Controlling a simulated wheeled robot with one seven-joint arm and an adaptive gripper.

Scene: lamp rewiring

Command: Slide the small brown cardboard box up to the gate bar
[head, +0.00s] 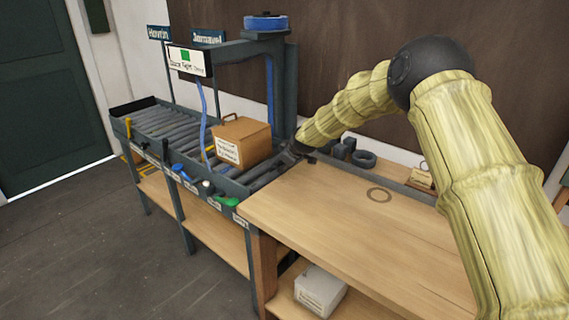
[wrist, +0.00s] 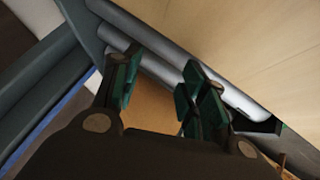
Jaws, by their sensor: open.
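The brown cardboard box (head: 252,137) sits on the roller conveyor (head: 168,128), toward its right end, with a white label on its front and a handle on top. My gripper (head: 290,153) is low over the rollers just right of the box, small and dark in the head view. In the wrist view my gripper (wrist: 162,88) has its two green-padded fingers apart. A plain tan-brown surface (wrist: 150,108) shows between them, probably the box; contact cannot be told. I cannot clearly pick out the gate bar; a dark gantry (head: 245,47) spans the conveyor.
A blue strip (head: 203,120) hangs from the gantry, left of the box. Small coloured items and labels line the conveyor's front rail. A pale box (head: 318,290) sits below.

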